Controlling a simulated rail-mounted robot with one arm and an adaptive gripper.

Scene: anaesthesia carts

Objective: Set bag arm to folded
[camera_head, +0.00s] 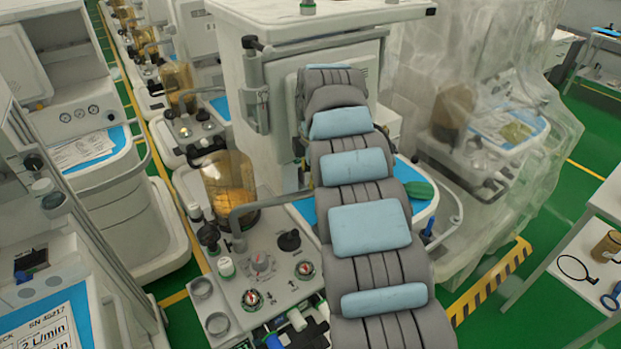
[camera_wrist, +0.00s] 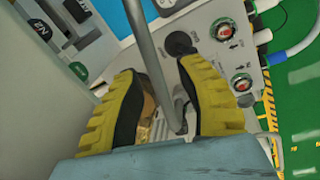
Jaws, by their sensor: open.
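The bag arm (camera_head: 270,202) is a grey bent tube on the middle anaesthesia cart. In the head view it rises from a post beside the amber canister and runs right until my arm hides its far end. In the wrist view the bag arm (camera_wrist: 149,55) is a grey rod running down between my two yellow ribbed fingers to a bend near the panel. My gripper (camera_wrist: 159,70) is open, with one finger on each side of the rod in the picture. I cannot tell whether either finger touches it. In the head view my arm hides the gripper.
The amber canister (camera_head: 230,183) stands just behind the tube. A control panel with gauges and a black knob (camera_head: 289,240) lies below it. The tall cart cabinet (camera_head: 228,70) rises behind. A plastic-covered cart (camera_head: 490,110) stands right, and a white table (camera_head: 590,260) front right.

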